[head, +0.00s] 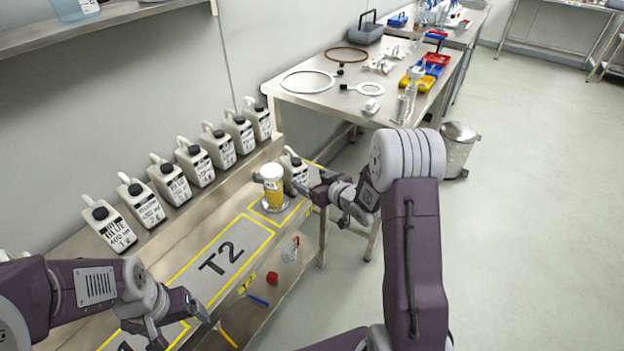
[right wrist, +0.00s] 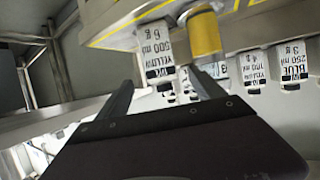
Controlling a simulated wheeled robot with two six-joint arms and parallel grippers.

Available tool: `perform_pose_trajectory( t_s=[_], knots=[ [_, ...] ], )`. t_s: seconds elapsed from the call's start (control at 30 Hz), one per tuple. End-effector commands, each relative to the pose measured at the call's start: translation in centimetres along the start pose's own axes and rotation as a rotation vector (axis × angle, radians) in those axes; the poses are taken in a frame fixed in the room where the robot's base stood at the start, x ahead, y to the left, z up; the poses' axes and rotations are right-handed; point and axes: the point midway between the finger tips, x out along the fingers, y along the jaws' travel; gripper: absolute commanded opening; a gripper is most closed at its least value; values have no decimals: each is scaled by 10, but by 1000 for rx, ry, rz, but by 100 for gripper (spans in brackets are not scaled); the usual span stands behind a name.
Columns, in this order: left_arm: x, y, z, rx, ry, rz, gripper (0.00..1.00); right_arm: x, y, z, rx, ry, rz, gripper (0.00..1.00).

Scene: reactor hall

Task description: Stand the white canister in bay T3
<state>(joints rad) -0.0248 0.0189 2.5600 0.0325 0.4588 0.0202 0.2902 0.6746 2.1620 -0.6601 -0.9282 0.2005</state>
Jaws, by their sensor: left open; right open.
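A white canister (head: 294,172) with a black cap stands upright on the bench beyond T2, behind a yellow jar. The right wrist view shows it upside down, labelled yellow, 500 ml (right wrist: 156,48). My right gripper (head: 313,191) is open and empty just right of this canister; in the wrist view the canister appears between and beyond the fingertips, with no visible grip. Yellow outline lines run beside it, but no T3 marking is readable. My left gripper (head: 184,326) is open and empty over the near end of the bench.
A yellow jar (head: 274,192) with a white lid stands on a round metal disc, close to the canister. Several similar white canisters (head: 169,181) line the raised back ledge. Bay T2 (head: 222,259) is clear. A lower shelf holds a red item (head: 272,278). A metal table (head: 330,107) stands beyond.

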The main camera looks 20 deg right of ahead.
Motion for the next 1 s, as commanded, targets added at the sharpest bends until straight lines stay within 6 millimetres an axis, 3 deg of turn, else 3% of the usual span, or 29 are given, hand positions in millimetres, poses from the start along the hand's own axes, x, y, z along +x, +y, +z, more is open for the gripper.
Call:
perform_pose_trajectory(
  t_s=[0.13, 0.2, 0.27, 0.33, 0.5, 0.6, 0.7, 0.87, 1.0],
  knots=[
    [0, 0, 0, 0, 0, 0, 84, -7, -1, 6, -2, -75, 41, 78],
    [0, 0, 0, 0, 0, 0, 84, -26, -4, 20, 8, -215, 106, 78],
    [0, 0, 0, 0, 0, 0, 84, -54, -11, 40, 34, -372, 164, 78],
    [0, 0, 0, 0, 0, 0, 84, -96, -29, 67, 82, -562, 206, 78],
    [0, 0, 0, 0, 0, 0, 84, -196, -87, 116, 204, -927, 198, 78],
    [0, 0, 0, 0, 0, 0, 84, -227, -109, 128, 245, -1033, 173, 78],
    [0, 0, 0, 0, 0, 0, 84, -237, -115, 132, 258, -1067, 165, 78],
    [0, 0, 0, 0, 0, 0, 84, -237, -115, 132, 259, -1067, 166, 78],
    [-14, 0, -1, 0, 0, 0, 84, -242, -114, 118, 259, -1066, 167, 78]
  ],
)
